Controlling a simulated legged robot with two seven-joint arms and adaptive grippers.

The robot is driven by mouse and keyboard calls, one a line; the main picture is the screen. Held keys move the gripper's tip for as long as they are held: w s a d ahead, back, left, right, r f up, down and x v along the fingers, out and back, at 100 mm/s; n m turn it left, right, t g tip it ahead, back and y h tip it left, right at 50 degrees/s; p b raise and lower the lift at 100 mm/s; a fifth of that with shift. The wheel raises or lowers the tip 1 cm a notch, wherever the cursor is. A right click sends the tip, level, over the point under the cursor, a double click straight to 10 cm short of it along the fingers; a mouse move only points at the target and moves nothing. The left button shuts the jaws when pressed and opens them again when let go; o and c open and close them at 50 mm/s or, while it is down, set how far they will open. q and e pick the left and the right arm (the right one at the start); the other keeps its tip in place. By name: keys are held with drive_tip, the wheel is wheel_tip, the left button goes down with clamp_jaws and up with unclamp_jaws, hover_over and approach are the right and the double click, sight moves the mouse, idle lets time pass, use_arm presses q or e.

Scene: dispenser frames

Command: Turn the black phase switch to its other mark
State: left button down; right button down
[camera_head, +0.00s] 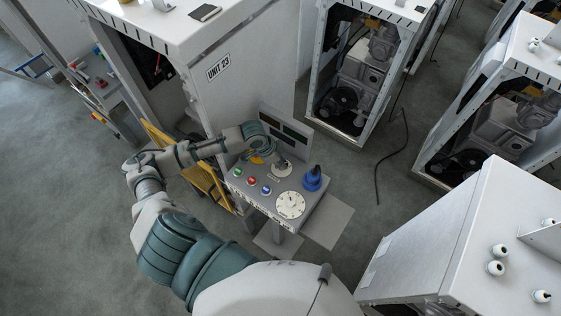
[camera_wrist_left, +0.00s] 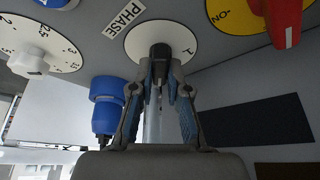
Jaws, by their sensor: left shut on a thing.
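The black phase switch (camera_wrist_left: 160,51) sits on a round white dial (camera_wrist_left: 133,43) beside the "PHASE" label (camera_wrist_left: 123,18) in the left wrist view. My left gripper (camera_wrist_left: 160,64) is shut on the switch, one finger on each side. One dark mark shows on the dial to the right of the switch; the rest of the dial face is partly hidden. In the head view my left gripper (camera_head: 283,162) is at the far part of the grey control panel (camera_head: 262,206), and the switch is too small to make out. My right gripper is not in view.
A red switch (camera_wrist_left: 286,22) on a yellow plate is close to the right in the wrist view. A blue connector (camera_head: 312,180), a numbered white dial (camera_head: 291,205) and several coloured buttons (camera_head: 252,181) are also on the panel. A cable (camera_head: 378,168) lies on the floor.

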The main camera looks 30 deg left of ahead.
use_arm(q)
drive_tip(key=n+y, duration=0.1)
drive_tip(key=n, duration=0.3)
drive_tip(key=shift+s+t, duration=0.1)
drive_tip(key=shift+t, duration=0.3)
drive_tip(key=n, duration=0.1)
drive_tip(key=n+y, duration=0.1)
drive_tip(key=n, duration=0.1)
drive_tip(key=shift+d+f+n+t+y, duration=0.1)
drive_tip(key=shift+n+t+y, duration=0.2)
drive_tip(key=n, duration=0.1)
drive_tip(key=n+y, duration=0.1)
drive_tip(key=n, duration=0.1)
drive_tip(key=shift+s+d+n, duration=0.1)
drive_tip(key=shift+d+n, duration=0.05)
drive_tip(key=shift+n, duration=0.15)
drive_tip(key=n+y, duration=0.1)
drive_tip(key=n, duration=0.2)
drive_tip(key=shift+f+y, duration=0.1)
drive_tip(key=shift+y, duration=0.2)
drive_tip(key=shift+n+g+y, duration=0.5)
drive_tip(key=shift+n, duration=1.2)
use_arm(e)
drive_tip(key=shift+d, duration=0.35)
use_arm(q)
drive_tip(key=shift+f, duration=0.1)
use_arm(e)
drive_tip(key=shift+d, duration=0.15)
